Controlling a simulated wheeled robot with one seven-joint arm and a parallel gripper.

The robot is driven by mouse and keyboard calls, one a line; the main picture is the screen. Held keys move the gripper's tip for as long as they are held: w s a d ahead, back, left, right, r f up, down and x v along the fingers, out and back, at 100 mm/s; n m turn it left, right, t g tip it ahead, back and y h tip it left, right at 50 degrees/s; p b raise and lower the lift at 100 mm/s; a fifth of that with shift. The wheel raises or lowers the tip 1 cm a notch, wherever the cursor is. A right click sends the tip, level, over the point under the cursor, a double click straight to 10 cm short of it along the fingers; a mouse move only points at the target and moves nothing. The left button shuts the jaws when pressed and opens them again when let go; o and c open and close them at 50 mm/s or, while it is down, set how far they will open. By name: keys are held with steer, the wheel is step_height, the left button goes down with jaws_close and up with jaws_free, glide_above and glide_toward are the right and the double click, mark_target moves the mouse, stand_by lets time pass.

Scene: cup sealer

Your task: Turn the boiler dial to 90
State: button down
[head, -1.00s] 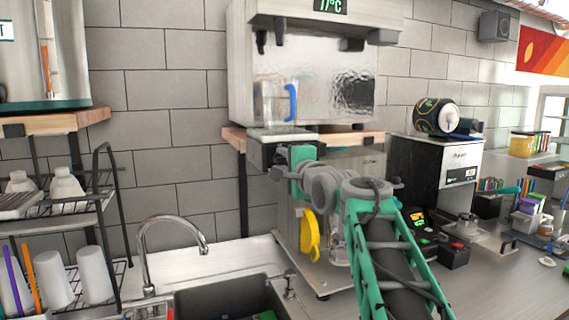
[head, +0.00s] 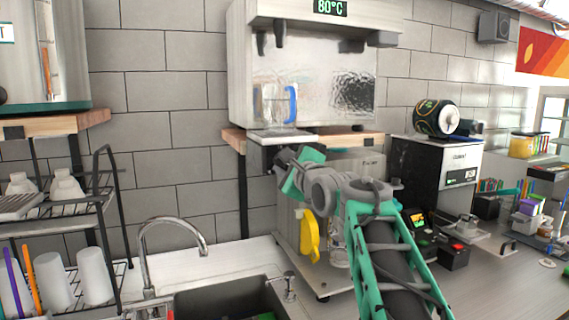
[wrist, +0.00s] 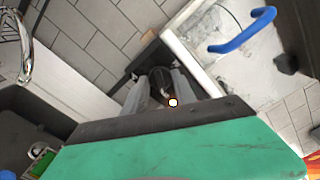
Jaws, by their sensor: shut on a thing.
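The boiler (head: 335,85) is a metal box on a wooden wall shelf, and its green display (head: 330,8) reads 80°C. My gripper (head: 283,158) is at the boiler's lower left, just under the drip tray (head: 283,137), with its green wrist tilted. In the wrist view my gripper (wrist: 158,88) has its two grey fingers close together on a small dark part, which I take for the dial (wrist: 161,80). The dial is mostly hidden by the fingers, and its mark cannot be read. In the head view the arm hides it.
The wooden shelf (head: 360,140) is close to my wrist. A tap (head: 170,222) and sink (head: 230,300) are at lower left.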

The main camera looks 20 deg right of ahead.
steer(key=c, duration=1)
jaws_free()
steer(key=s+b, duration=0.2)
steer(key=s, duration=0.5)
steer(key=shift+s+a+b, duration=0.1)
steer(key=shift+s+b, duration=0.25)
steer(key=shift+s, duration=0.05)
